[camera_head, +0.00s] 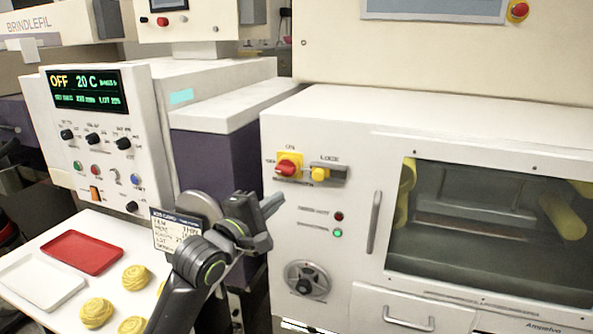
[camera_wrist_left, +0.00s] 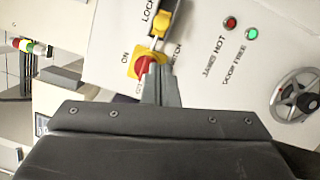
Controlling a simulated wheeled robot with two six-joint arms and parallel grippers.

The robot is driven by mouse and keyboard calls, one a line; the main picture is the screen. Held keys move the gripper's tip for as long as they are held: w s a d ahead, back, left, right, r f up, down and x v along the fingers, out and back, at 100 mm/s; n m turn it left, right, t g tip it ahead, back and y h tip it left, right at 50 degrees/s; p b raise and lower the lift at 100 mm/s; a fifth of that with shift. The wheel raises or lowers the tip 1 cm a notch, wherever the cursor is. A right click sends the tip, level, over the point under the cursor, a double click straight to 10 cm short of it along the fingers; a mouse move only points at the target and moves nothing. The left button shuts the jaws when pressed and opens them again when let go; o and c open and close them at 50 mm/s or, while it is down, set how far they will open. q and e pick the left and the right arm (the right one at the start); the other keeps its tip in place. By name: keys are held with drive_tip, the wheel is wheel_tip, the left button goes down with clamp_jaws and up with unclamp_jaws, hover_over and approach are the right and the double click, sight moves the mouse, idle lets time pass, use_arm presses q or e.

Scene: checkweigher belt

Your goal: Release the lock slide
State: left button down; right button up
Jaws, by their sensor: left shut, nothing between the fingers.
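The lock slide is a yellow knob (camera_head: 320,174) on a short grey track (camera_head: 340,174) under the word LOCK, on the white machine front. The knob sits at the left end of the track. In the left wrist view the yellow knob (camera_wrist_left: 162,22) shows near the top. Beside it is a red rotary switch on a yellow plate (camera_head: 289,166), which also shows in the left wrist view (camera_wrist_left: 142,65). My left gripper (camera_head: 275,203) is shut and empty, below the switch and slide in the head view. In the left wrist view its fingertips (camera_wrist_left: 160,75) overlap the switch's edge.
A red lamp (camera_head: 339,216) and a lit green lamp (camera_head: 338,233) sit below the slide. A round handwheel (camera_head: 307,281) is lower down. A vertical door handle (camera_head: 374,222) and windowed door stand to the right. A red tray (camera_head: 82,252) lies at left.

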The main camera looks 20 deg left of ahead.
sight(319, 180)
use_arm(q)
drive_tip(key=shift+d, duration=0.1)
drive_tip(key=p+x, duration=0.1)
drive_tip(key=x, duration=0.9)
drive_tip(key=shift+p, duration=0.35)
drive_tip(key=shift+r, duration=0.1)
drive_tip(key=shift+s+d+p, duration=0.1)
drive_tip(key=shift+d+p, duration=0.8)
drive_tip(key=shift+d, duration=0.8)
drive_tip(key=shift+a, duration=0.1)
